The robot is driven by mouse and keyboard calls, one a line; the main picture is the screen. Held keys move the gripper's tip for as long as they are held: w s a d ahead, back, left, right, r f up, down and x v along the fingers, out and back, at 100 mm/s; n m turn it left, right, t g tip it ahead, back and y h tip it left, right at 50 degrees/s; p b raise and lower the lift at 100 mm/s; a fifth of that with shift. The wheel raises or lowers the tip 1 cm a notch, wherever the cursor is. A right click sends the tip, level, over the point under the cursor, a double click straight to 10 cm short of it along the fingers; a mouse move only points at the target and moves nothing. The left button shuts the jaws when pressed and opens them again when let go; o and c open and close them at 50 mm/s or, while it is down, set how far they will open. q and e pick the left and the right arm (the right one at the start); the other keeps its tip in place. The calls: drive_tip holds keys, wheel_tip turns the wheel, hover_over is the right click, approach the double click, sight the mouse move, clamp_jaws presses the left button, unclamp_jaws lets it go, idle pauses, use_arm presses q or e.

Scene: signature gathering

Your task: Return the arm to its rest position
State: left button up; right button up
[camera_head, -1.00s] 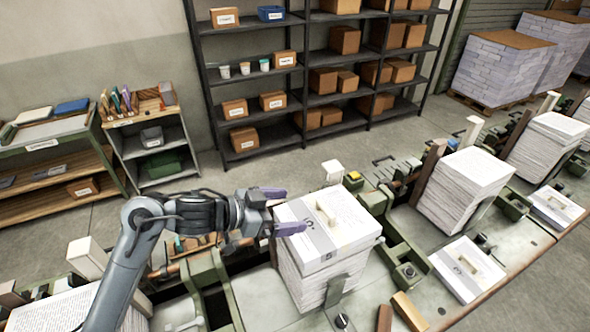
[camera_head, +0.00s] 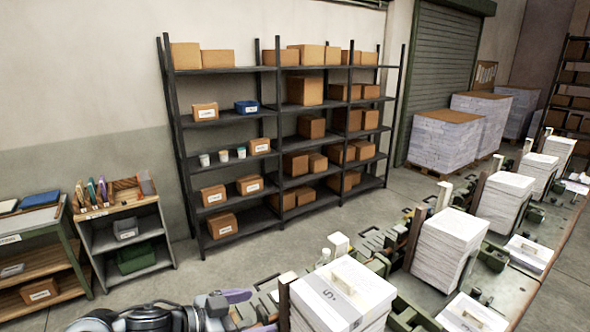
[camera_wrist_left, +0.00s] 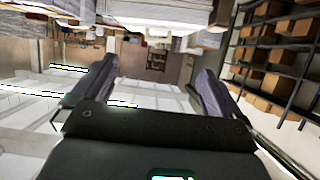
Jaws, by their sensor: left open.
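My left gripper (camera_head: 252,312) shows at the bottom edge of the head view, with its arm coming in from the lower left. Its purple fingers are apart and nothing is between them. It is beside the left side of the nearest paper stack (camera_head: 345,295), which has a grey banded signature marked "5" on top. In the left wrist view the two fingers (camera_wrist_left: 150,85) are spread wide with empty space between them. Most of my left arm is below the frame. My right gripper is not in view.
More paper stacks (camera_head: 448,245) stand along the machine line to the right. A banded bundle (camera_head: 470,315) lies in front. Tall dark shelving (camera_head: 230,118) with boxes stands against the back wall. A small tool cabinet (camera_head: 125,235) is at the left. The floor (camera_head: 215,262) between is clear.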

use_arm(q)
drive_tip(key=s+a+f+n+t+y+p, duration=0.1)
drive_tip(key=s+a+f+n+y+p, duration=0.2)
drive_tip(key=s+f, duration=0.4)
drive_tip(key=s+a+f+n+t+y+p, duration=0.1)
drive_tip(key=s+a+f+n+y, duration=0.25)
drive_tip(key=s+f+y, duration=0.35)
drive_tip(key=s+a+f+n+g+p, duration=0.1)
drive_tip(key=s+a+f+g, duration=0.1)
drive_tip(key=s, duration=0.7)
drive_tip(key=s+a+f+n+g+y+p, duration=0.1)
drive_tip(key=s+a+f+g, duration=0.2)
drive_tip(key=s, duration=0.5)
drive_tip(key=shift+s+a+f+n+g, duration=0.15)
drive_tip(key=shift+s+a+n+g, duration=0.2)
drive_tip(key=shift+a+g, duration=0.2)
